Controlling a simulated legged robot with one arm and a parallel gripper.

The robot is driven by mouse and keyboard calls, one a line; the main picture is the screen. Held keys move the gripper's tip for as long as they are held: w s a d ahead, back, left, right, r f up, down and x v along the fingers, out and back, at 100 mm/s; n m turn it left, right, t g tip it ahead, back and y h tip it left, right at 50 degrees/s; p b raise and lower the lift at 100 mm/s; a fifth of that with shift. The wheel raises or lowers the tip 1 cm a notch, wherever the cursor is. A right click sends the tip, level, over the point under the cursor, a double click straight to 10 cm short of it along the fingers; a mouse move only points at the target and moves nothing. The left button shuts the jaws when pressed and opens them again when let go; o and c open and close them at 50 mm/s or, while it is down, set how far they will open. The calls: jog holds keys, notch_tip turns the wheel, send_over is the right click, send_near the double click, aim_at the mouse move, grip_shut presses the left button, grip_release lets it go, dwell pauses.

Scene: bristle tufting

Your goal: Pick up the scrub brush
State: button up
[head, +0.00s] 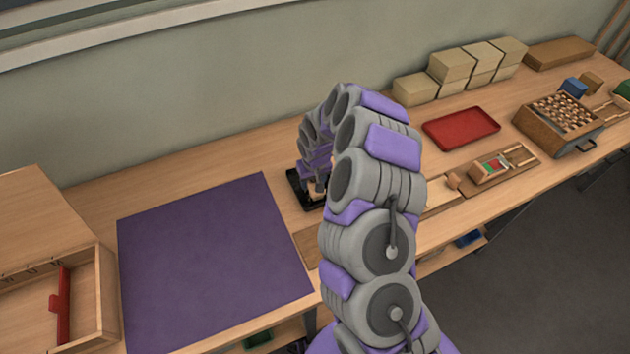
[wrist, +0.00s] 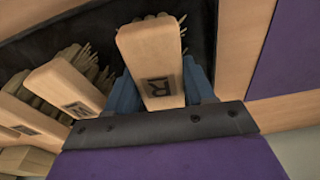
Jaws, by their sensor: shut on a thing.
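In the wrist view my gripper (wrist: 166,88) has its blue fingers on both sides of a wooden scrub brush (wrist: 153,45) and is shut on it. The brush has a pale wooden block with a dark letter mark and bristles showing at its far end. The brush is over or in a black tray (wrist: 204,25); whether it touches the tray I cannot tell. In the head view my gripper (head: 317,187) is at the black tray (head: 300,190), and my arm hides much of that spot.
More marked brushes (wrist: 65,88) lie left of the held one. A purple mat (head: 210,260) lies left of the tray. A wooden box with a red divider (head: 63,305) stands at far left. A red tray (head: 461,127), cardboard boxes (head: 452,66) and a wooden crate (head: 550,130) stand right.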

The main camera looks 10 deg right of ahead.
notch_tip(320, 180, up, 3)
jog(key=shift+s+r+p, duration=0.1)
jog(key=shift+r+p, duration=0.05)
jog(key=shift+p, duration=0.45)
jog(key=s+a, duration=0.1)
jog(key=s, duration=0.3)
jog(key=s+a+p, duration=0.1)
jog(key=s, duration=0.4)
jog(key=s+a+r+p, duration=0.1)
jog(key=s, duration=0.3)
jog(key=shift+s+a, duration=0.1)
jog(key=shift+s, duration=1.1)
jog(key=shift+a, duration=0.15)
